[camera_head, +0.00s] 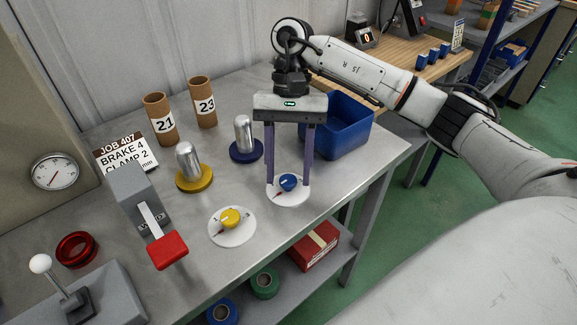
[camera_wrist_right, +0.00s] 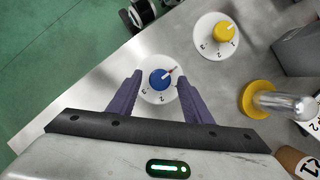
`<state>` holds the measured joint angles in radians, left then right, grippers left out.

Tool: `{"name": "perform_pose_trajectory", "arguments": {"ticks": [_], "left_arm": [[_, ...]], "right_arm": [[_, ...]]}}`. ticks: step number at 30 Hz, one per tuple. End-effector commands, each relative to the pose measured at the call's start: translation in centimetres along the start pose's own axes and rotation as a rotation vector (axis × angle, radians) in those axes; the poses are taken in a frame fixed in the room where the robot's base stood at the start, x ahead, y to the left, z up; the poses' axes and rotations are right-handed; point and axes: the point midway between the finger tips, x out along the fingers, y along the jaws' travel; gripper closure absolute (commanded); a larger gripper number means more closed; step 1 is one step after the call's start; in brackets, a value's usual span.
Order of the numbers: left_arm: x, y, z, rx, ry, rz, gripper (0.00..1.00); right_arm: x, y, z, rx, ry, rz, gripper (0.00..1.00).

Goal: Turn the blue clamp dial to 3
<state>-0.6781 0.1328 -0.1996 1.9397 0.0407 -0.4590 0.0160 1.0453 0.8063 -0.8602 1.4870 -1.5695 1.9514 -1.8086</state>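The blue clamp dial (camera_head: 288,181) is a small blue knob on a round white numbered plate (camera_head: 288,199) near the bench's right front edge. In the right wrist view the blue knob (camera_wrist_right: 160,79) has a pale pointer aimed up and right, with a red mark near its tip. Gaps show between knob and fingers in the wrist view (camera_wrist_right: 161,84). My left gripper is not in view.
A yellow dial (camera_head: 230,217) sits left of the blue one. Metal posts stand on yellow (camera_head: 195,179) and blue (camera_head: 246,153) bases behind. A blue bin (camera_head: 343,130) is close behind the gripper. A red-handled lever (camera_head: 167,250) is at left. A card (camera_head: 124,157) reads CLAMP 2.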

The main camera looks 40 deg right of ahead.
Motion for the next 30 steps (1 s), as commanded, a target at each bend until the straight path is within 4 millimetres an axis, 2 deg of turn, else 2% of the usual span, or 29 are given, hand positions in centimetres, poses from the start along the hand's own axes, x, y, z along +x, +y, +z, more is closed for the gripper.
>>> {"name": "perform_pose_trajectory", "arguments": {"ticks": [1,6,7,17,30], "left_arm": [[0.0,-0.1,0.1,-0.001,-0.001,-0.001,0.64],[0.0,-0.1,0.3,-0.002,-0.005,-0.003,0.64],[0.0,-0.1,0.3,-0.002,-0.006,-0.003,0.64],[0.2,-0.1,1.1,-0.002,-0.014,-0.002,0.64],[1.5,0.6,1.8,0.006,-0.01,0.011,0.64]], "right_arm": [[0.0,0.0,0.0,0.0,0.0,0.0,0.64],[0.0,0.0,0.0,0.0,0.0,0.0,0.92],[0.0,0.0,0.0,0.0,0.0,0.0,0.95],[0.1,0.1,-0.1,0.046,0.0,-0.02,0.95],[0.3,0.5,-0.1,0.356,0.0,-0.148,0.95]]}}
